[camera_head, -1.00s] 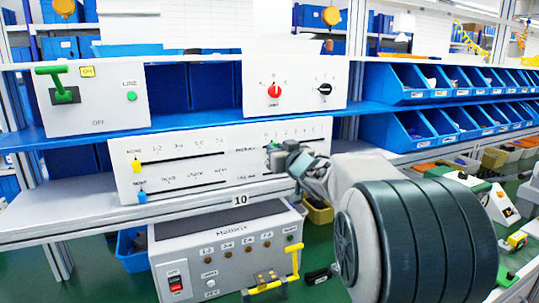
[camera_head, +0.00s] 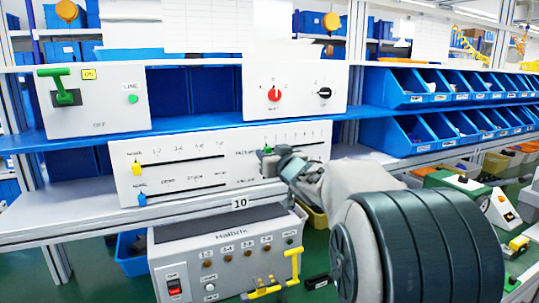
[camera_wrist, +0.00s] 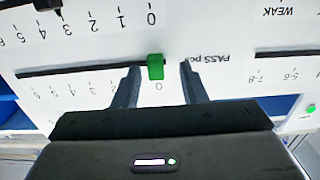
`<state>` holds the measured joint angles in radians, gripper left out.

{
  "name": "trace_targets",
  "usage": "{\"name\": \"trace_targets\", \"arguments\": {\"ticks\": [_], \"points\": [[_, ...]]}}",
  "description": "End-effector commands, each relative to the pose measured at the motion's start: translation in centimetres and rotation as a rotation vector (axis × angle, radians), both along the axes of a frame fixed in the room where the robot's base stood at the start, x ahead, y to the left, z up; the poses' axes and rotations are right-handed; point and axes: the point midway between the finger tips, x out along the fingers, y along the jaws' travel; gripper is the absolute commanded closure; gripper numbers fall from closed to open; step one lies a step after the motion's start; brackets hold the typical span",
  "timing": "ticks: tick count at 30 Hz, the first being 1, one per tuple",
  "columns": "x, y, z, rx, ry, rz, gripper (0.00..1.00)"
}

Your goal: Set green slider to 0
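The green slider (camera_wrist: 155,67) sits at the end of its black slot, in line with the 0 mark printed beside it in the wrist view. It also shows in the head view (camera_head: 267,150) at the left end of the upper-right scale on the white slider panel (camera_head: 225,170). My gripper (camera_wrist: 160,68) is open, with one finger on each side of the slider. The left finger in the wrist view is closer to it, and a gap shows on both sides. In the head view my gripper (camera_head: 270,160) partly hides the slider and slot.
A yellow slider (camera_head: 136,168) and a blue slider (camera_head: 142,199) are at the panel's left end. Above are a box with a green lever (camera_head: 66,88) and a box with a red knob (camera_head: 274,95). A grey control box (camera_head: 225,255) stands below.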

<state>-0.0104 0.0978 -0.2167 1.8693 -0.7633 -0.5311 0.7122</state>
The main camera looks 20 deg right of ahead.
Motion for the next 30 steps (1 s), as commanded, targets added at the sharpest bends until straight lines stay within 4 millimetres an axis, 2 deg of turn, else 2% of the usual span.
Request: {"name": "trace_targets", "arguments": {"ticks": [5,19,24,30], "points": [[-2.3,-0.4,0.0,0.0,-0.003,-0.001,0.62],[-10.9,-1.6,0.1,0.0,-0.002,0.001,0.62],[-12.6,-1.8,0.1,0.0,-0.001,0.002,0.62],[-13.3,-1.9,0.0,0.0,0.0,0.003,0.62]]}}
